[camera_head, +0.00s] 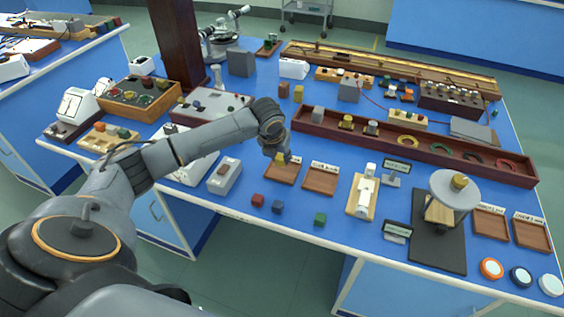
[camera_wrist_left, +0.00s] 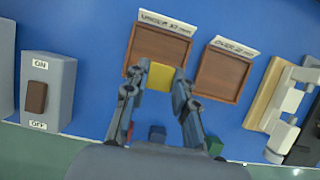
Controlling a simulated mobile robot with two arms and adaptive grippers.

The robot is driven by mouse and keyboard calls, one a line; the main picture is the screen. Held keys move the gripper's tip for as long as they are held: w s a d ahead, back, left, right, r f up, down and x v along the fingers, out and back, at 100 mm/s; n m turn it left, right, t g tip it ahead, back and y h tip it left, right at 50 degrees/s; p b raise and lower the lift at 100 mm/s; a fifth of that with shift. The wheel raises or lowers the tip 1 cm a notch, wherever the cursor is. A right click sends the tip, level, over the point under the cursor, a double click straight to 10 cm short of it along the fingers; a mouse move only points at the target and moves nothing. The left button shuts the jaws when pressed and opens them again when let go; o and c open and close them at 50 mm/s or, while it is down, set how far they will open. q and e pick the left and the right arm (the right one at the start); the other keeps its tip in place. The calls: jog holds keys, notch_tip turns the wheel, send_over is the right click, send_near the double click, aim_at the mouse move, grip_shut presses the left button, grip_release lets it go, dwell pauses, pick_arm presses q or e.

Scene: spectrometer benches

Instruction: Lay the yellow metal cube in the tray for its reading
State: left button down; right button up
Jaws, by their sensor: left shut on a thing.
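My left gripper (camera_head: 279,155) is shut on the yellow metal cube (camera_head: 282,159), over the near edge of the left of two wooden trays. In the left wrist view the cube (camera_wrist_left: 159,76) sits between the fingertips (camera_wrist_left: 158,84) and overlaps the near part of this left tray (camera_wrist_left: 160,45). The left tray also shows in the head view (camera_head: 280,175). The second tray (camera_head: 320,181) is empty to its right and shows in the wrist view (camera_wrist_left: 220,76). Their label cards read like UNDER and OVER; the numbers are unclear. My right gripper is out of view.
A grey switch box (camera_head: 224,177) stands left of the trays. Red (camera_head: 257,200), blue (camera_head: 278,206) and green (camera_head: 320,219) cubes lie near the front edge. A white balance-like device (camera_head: 364,194) and a round-topped stand (camera_head: 455,190) are to the right.

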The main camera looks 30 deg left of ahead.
aim_at(282, 172)
pick_arm(q)
jog(key=shift+w+a+f, duration=0.25)
jog(key=shift+w+f, duration=0.6)
jog(key=shift+f, duration=0.15)
jog(key=shift+f+p, duration=0.45)
jog(key=shift+f, duration=1.2)
jog(key=c, duration=1.1)
grip_release()
jog(key=v, duration=1.2)
